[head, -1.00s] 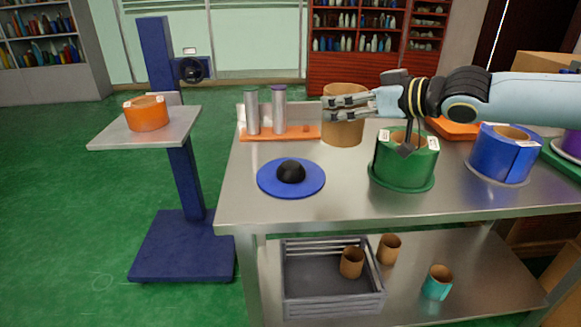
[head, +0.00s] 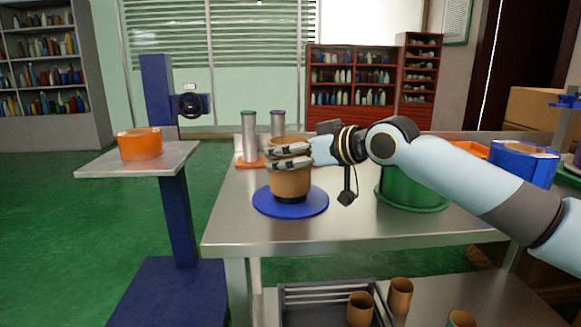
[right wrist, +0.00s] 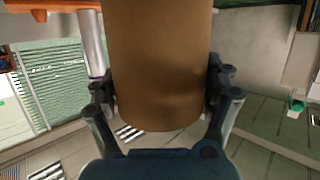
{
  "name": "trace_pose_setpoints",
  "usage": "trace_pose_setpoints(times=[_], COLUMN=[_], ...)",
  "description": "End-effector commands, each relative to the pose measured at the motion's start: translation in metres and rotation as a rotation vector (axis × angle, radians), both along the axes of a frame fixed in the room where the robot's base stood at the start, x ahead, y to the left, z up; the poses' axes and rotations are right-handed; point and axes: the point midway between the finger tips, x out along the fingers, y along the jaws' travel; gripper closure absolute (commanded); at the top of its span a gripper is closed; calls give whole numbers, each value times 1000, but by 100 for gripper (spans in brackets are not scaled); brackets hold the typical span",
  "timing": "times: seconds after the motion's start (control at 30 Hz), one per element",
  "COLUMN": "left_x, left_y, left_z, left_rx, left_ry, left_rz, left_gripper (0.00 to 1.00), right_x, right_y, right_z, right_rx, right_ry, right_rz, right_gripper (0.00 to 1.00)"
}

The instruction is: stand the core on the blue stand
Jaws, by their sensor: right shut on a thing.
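The core (head: 290,181) is a brown cardboard tube, roughly upright above the blue stand (head: 262,203). The stand is a flat blue disc with a black hub in its middle. A dark strip of the hub shows just below the core's lower edge, so the core seems not to rest on the disc. How far the hub is inside the core is hidden. My right gripper (head: 290,156) is shut on the core's upper part, coming from the right. In the right wrist view the core (right wrist: 160,50) sits between both fingers. My left gripper is not in view.
Behind the core is an orange base (head: 251,162) with two grey posts. A green roll (head: 405,192) and a blue roll (head: 520,166) stand to the right. An orange roll (head: 140,144) sits on a lift platform (head: 110,161) at left. Free table lies in front.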

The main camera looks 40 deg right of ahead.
Motion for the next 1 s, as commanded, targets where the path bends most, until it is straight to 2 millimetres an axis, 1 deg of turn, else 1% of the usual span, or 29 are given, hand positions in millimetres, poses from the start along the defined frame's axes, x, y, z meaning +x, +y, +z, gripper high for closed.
trace_pose_setpoints(times=[0.03,0.1,0.23,0.43,0.47,0.5,0.6,0.83,0.9,1.0], left_x=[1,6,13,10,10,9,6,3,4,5], left_y=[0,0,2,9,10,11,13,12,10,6], left_z=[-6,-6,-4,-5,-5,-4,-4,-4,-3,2], left_rx=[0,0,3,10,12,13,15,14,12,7], left_ry=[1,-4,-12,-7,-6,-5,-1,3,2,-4], left_rz=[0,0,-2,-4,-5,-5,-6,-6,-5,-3], left_gripper=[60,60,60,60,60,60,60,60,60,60], right_x=[0,0,0,0,0,0,0,0,0,-8], right_y=[0,0,0,0,0,0,0,0,0,-3], right_z=[-13,-19,-17,-20,-20,-20,-19,-19,-16,-13], right_rx=[2,2,0,1,1,1,1,1,0,-3], right_ry=[4,1,-1,0,0,0,0,0,-1,1], right_rz=[-1,-1,0,0,0,0,0,0,-1,-2], right_gripper=[52,52,52,52,17,12,0,0,0,0])
